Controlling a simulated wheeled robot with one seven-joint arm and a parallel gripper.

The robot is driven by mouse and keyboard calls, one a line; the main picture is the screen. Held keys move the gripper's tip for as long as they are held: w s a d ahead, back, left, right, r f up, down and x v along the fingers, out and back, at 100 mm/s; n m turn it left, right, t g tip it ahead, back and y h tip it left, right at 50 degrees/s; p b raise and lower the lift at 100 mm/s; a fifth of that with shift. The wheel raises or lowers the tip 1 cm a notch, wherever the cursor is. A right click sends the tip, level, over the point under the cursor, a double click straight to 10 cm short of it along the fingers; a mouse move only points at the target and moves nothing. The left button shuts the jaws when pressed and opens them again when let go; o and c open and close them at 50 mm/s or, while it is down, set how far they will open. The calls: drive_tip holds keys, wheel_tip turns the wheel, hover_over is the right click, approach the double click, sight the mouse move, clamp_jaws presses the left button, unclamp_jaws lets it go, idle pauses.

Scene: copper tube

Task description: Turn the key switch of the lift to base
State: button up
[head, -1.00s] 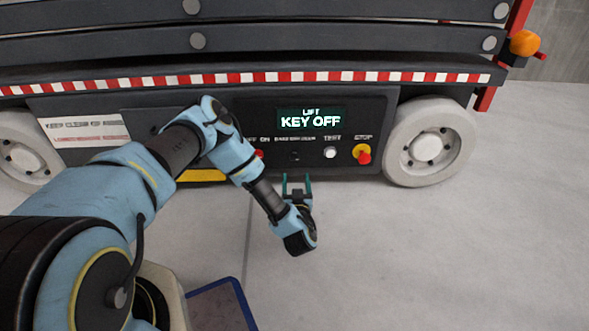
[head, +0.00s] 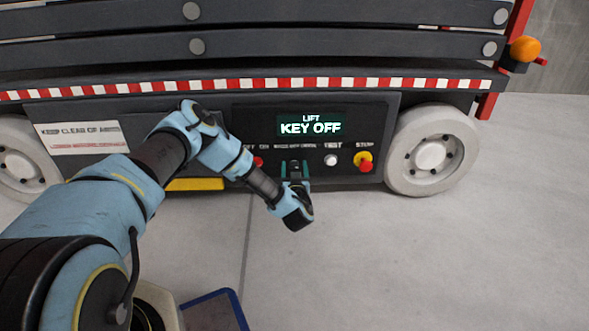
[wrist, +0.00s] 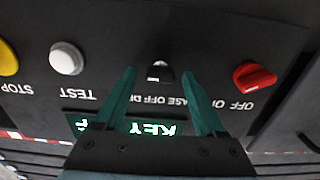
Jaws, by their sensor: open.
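The lift's dark control panel (head: 363,112) faces me, and its lit display (head: 311,125) reads "LIFT KEY OFF". The key switch (wrist: 160,72) is a small dark knob with a pale mark, below the display. In the wrist view, which is upside down, it lies just beyond and between my fingertips. My gripper (head: 295,164) is open, with its two teal fingers pointing at the panel around the switch. In the wrist view my gripper (wrist: 162,72) holds nothing. The fingers partly cover the switch's printed label, and I cannot tell whether they touch the switch.
A red OFF/ON knob (wrist: 254,76) sits to one side of the switch. A white TEST button (head: 331,160) and a red STOP button (head: 365,163) on yellow sit to the other. White wheels (head: 432,152) flank the panel.

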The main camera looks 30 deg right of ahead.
drive_tip(key=shift+c, duration=0.2)
clamp_jaws()
idle(0.3)
drive_tip(key=shift+n, duration=0.3)
drive_tip(key=n+p, duration=0.2)
drive_tip(key=shift+r+n, duration=0.1)
drive_tip(key=shift+n, duration=0.3)
drive_tip(key=n, duration=0.2)
drive_tip(key=n+p, duration=0.1)
drive_tip(key=n, duration=0.2)
drive_tip(key=shift+a+f, duration=0.15)
drive_tip(key=shift+f, duration=0.05)
drive_tip(key=shift+n, duration=0.4)
drive_tip(key=shift+o, duration=0.2)
unclamp_jaws()
